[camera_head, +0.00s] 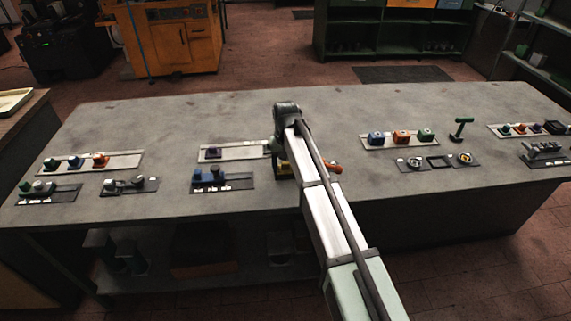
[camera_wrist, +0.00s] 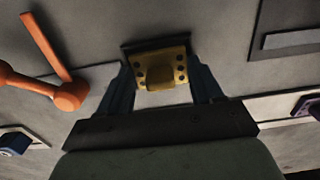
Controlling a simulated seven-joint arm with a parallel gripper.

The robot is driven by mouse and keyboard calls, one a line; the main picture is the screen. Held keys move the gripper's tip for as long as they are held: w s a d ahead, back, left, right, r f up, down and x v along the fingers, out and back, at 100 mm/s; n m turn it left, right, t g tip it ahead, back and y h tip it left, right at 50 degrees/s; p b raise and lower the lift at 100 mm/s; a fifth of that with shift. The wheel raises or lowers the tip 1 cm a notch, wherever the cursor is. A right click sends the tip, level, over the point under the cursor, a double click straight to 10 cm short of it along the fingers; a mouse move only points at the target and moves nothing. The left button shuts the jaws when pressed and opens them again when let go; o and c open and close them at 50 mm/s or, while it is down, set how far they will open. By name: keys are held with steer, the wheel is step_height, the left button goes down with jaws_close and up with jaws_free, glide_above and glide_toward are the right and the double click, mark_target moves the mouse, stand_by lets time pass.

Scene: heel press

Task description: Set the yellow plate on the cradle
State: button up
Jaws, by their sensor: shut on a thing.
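The yellow plate (camera_wrist: 162,69), with several dark holes and a raised middle block, is between the two fingers of my gripper (camera_wrist: 162,76) in the wrist view. The gripper is shut on it. A dark edge (camera_wrist: 130,46) shows just behind the plate; it may be part of the cradle, but I cannot tell. In the head view my arm covers most of the gripper, and only a bit of the yellow plate (camera_head: 284,168) shows low over the table. Whether the plate touches anything beneath is hidden.
An orange handle (camera_head: 335,167) is close at the right of the gripper; it also shows in the wrist view (camera_wrist: 68,95). A dark board with blue blocks (camera_head: 222,182) lies to the left. A strip with blue, orange and green blocks (camera_head: 400,140) lies farther right on the grey table (camera_head: 200,110).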

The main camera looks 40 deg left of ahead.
steer(key=shift+f, duration=0.25)
steer(key=o, duration=1.3)
steer(key=shift+r, duration=6.9)
steer(key=shift+d, duration=0.1)
